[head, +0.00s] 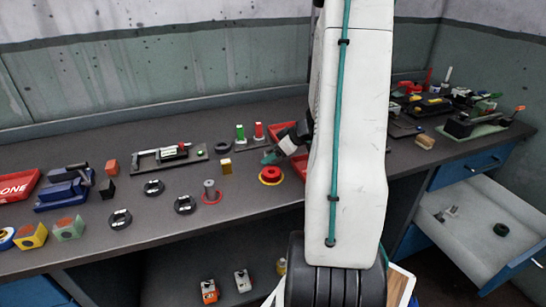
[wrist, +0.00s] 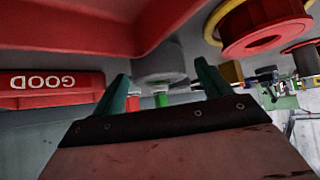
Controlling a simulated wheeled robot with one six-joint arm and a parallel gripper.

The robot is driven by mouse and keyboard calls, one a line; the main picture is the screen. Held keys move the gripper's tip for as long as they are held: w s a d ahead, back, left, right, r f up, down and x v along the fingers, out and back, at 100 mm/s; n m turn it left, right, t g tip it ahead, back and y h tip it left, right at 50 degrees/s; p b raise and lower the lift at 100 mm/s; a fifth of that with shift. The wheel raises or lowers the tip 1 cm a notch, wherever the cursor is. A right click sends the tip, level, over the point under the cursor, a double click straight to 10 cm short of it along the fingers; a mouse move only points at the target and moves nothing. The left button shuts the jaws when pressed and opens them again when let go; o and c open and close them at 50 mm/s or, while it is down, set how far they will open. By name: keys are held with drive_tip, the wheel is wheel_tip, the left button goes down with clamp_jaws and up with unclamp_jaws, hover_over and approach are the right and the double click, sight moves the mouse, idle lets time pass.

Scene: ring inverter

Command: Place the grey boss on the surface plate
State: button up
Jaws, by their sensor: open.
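A grey upright cylinder (head: 209,188), which looks like the grey boss, stands in a red ring on the bench in the head view. I cannot tell for sure which flat piece is the surface plate.
A red tray (head: 287,137) stands behind my gripper. Green (head: 240,132) and red (head: 259,130) upright pieces stand beside it. Several black round parts lie to the left. A red piece marked GOOD (wrist: 50,82) shows upside down in the wrist view. An open drawer (head: 480,225) is at the right.

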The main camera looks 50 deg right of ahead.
drive_tip(key=shift+w+f, duration=0.2)
drive_tip(key=c, duration=1.6)
drive_tip(key=shift+r, duration=0.1)
